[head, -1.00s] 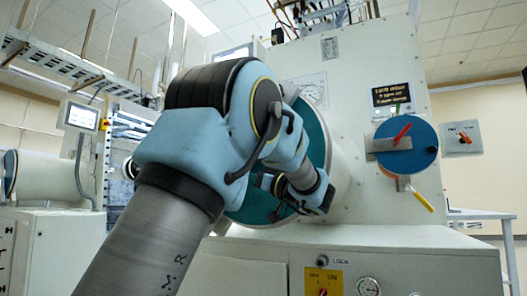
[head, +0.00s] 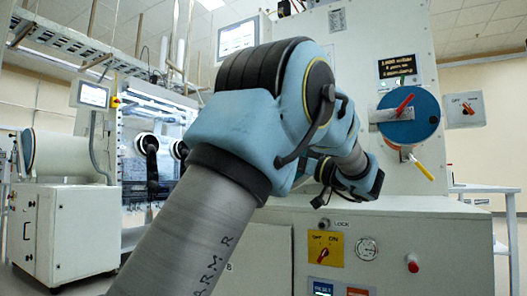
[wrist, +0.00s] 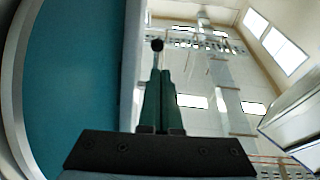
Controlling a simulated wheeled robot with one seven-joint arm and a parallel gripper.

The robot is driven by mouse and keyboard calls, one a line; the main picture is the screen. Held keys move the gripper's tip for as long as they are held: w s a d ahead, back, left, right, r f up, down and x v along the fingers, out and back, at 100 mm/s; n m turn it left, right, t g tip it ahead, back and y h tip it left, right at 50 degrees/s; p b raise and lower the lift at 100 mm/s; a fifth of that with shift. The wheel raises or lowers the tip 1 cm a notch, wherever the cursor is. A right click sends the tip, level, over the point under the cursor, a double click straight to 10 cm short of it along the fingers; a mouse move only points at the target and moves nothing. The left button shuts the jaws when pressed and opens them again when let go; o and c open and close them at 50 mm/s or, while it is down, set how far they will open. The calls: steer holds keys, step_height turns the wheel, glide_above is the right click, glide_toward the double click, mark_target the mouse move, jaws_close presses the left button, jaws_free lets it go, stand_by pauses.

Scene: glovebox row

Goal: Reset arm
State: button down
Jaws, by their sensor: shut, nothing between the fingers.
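My arm rises from the bottom of the head view and bends at a blue elbow, with the forearm reaching away to the right. In the wrist view my gripper (wrist: 158,95) has its two dark green fingers together, with nothing between them. In the head view the fingers are not clear behind my wrist. A large teal round surface with a pale rim (wrist: 75,90) fills the left of the wrist view, beside the fingers; I cannot tell if they touch it.
A white cabinet (head: 265,250) with a yellow switch plate (head: 325,248) and gauge stands ahead. A blue disc with a red handle (head: 425,118) is on the right. Another glovebox (head: 150,135) and a white cylinder unit (head: 65,155) stand left. A white table (head: 480,190) is right.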

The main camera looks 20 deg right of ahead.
steer(key=shift+v, duration=1.1)
steer(key=shift+f, duration=0.1)
steer(key=w+a+f+m+g+h, duration=0.2)
steer(key=a+f+m+g, duration=0.25)
steer(key=a+f, duration=0.7)
steer(key=w+a+f+m+g+h, duration=0.25)
steer(key=a+f+g, duration=0.25)
steer(key=a+f, duration=0.6)
steer(key=s+a+f+m+g+h, duration=0.1)
steer(key=s+a+f+g+h, duration=0.3)
steer(key=s+f, duration=0.5)
steer(key=s+a+f+m+g+h, duration=0.1)
steer(key=s+a+f+h, duration=0.4)
steer(key=s+f, duration=0.45)
step_height(320, 180, up, 36)
steer(key=d+h+p, duration=0.1)
steer(key=p, duration=3.5)
steer(key=shift+w+d, duration=0.25)
steer(key=shift+w, duration=0.25)
